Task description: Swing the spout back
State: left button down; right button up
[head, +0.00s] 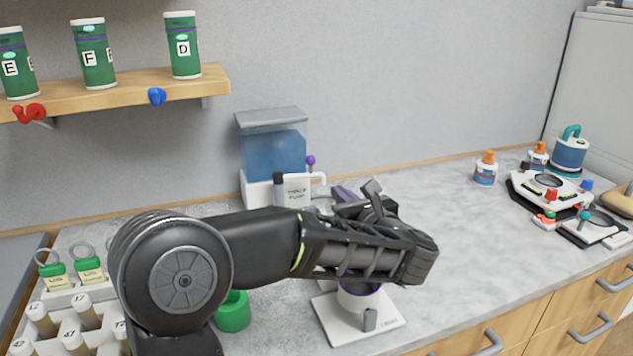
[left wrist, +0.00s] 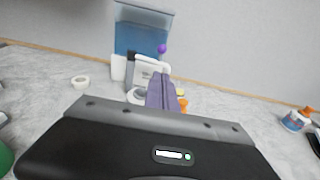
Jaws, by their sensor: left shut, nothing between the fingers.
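The dispenser (head: 272,152) with a clear blue-filled tank stands against the back wall. Its white front has a label, a white spout-like arm (head: 318,179) and a purple knob (head: 311,160). The dispenser (left wrist: 140,38) also shows in the left wrist view, with the white arm (left wrist: 150,63) just beyond my fingertips. My left gripper (head: 338,190) reaches in from the left, fingers together and empty, pointing towards the dispenser. The fingers also show in the left wrist view (left wrist: 159,80). I cannot tell whether they touch the arm. My right gripper is not in view.
A white-based device (head: 360,322) sits partly under my left arm, beside a green cup (head: 233,312). A vial rack (head: 75,315) is at front left. Bottles (head: 485,168) and instruments (head: 550,188) stand at right. Green canisters (head: 93,55) line the shelf. The right-middle counter is clear.

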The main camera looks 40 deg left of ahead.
aim_at(312, 165)
pick_arm(q)
jog(key=shift+f, duration=0.1)
dwell(0.3)
jog(key=p+x, duration=0.1)
jog(key=x, duration=0.3)
jog(key=r+p+x, duration=0.1)
jog(key=p+x, duration=0.1)
jog(key=x, duration=0.3)
jog(key=p+x, duration=0.1)
jog(key=x, duration=0.3)
jog(key=shift+w+a+r+p, duration=0.1)
jog(key=shift+w+a+p, duration=0.1)
jog(key=shift+a+p, duration=0.15)
jog(key=shift+a, duration=0.1)
jog(key=w+b, duration=0.1)
jog(key=b, duration=0.1)
jog(key=w+b, duration=0.1)
jog(key=b, duration=0.2)
jog(key=shift+a, duration=0.4)
